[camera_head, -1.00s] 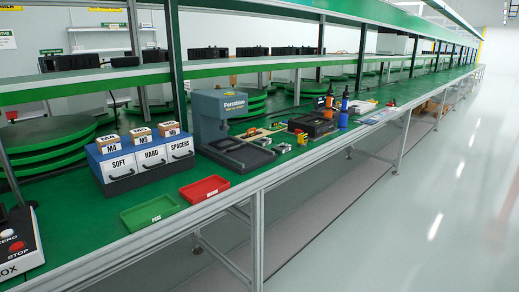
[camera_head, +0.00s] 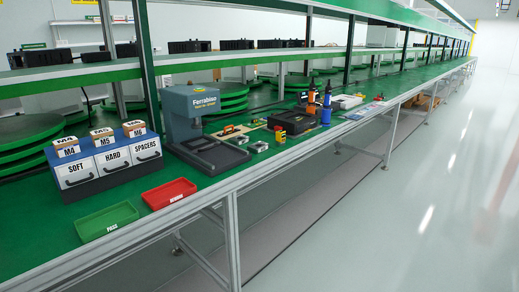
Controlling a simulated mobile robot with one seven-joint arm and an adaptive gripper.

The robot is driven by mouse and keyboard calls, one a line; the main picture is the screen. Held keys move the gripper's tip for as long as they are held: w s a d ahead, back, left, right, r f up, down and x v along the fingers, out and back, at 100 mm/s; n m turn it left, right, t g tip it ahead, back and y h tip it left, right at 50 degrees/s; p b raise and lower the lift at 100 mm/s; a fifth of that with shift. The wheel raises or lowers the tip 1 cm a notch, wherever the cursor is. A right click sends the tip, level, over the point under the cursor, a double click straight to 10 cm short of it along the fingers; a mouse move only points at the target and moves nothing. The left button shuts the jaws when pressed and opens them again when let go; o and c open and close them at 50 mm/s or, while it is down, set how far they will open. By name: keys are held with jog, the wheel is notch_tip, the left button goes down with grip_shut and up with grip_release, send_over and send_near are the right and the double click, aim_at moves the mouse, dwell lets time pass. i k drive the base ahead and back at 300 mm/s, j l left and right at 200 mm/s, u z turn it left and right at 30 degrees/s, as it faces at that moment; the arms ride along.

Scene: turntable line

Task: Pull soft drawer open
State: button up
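The soft drawer (camera_head: 76,172) is the left one of three white drawer fronts in a blue cabinet (camera_head: 96,189) on the green bench at the left. It has a dark handle and looks closed. The hard drawer (camera_head: 115,158) and the spacers drawer (camera_head: 146,147) sit to its right and also look closed. Small boxes marked M4 (camera_head: 67,153), M5 (camera_head: 103,141) and M6 (camera_head: 134,131) stand on top of the cabinet. My gripper is not in view.
A green tray (camera_head: 107,222) and a red tray (camera_head: 169,193) lie in front of the cabinet near the bench edge. A blue-grey press (camera_head: 190,112) stands to the right. A green shelf (camera_head: 70,74) runs above the bench. The floor (camera_head: 420,215) at right is clear.

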aim_at(73, 174)
jog(key=i+j+z, duration=0.1)
jog(key=i+j, duration=0.55)
jog(key=j, duration=0.25)
jog(key=l+z, duration=0.05)
